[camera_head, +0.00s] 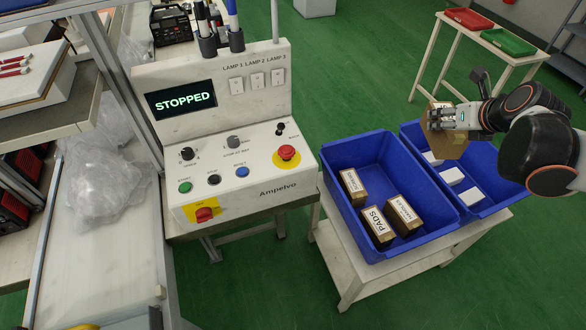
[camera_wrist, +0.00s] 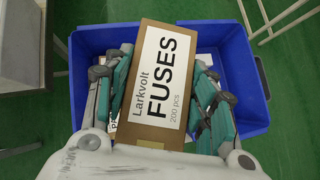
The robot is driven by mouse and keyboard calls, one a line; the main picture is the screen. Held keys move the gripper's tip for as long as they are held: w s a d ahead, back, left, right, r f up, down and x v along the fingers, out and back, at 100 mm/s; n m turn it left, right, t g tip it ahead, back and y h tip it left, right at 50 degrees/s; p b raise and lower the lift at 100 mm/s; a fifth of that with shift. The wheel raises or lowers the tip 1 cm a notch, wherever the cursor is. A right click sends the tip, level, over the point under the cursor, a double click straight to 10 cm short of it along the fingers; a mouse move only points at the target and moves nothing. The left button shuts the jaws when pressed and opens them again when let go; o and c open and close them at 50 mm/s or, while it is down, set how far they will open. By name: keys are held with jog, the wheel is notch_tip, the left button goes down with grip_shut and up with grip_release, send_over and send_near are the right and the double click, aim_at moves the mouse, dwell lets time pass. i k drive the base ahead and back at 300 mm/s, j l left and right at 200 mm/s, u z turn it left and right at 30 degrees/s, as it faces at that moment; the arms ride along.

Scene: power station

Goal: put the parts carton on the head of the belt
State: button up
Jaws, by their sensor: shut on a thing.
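My gripper (camera_head: 448,118) is shut on a brown carton (camera_head: 446,143), held above the blue bins at the right of the head view. In the wrist view the carton (camera_wrist: 155,85) has a white label reading "Larkvolt FUSES 200 pcs". The teal fingers of my gripper (camera_wrist: 160,95) press on its two long sides. A long pale surface (camera_head: 110,265) at the left of the head view looks like the belt. The carton is well apart from it. Which end is the belt's head I cannot tell.
A control console (camera_head: 235,150) reading "STOPPED" stands between the pale surface and the bins. The near blue bin (camera_head: 345,150) holds labelled cartons, one reading "PADS" (camera_head: 378,228). The far blue bin (camera_head: 495,200) holds white boxes. Clear plastic wrap (camera_head: 95,170) lies at left.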

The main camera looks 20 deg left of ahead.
aim_at(97, 284)
jog(key=i+l+u, duration=0.1)
jog(key=u, duration=0.25)
jog(key=i+l+u, duration=0.1)
jog(key=u, duration=0.25)
jog(key=l+u, duration=0.25)
jog(key=u, duration=2.6)
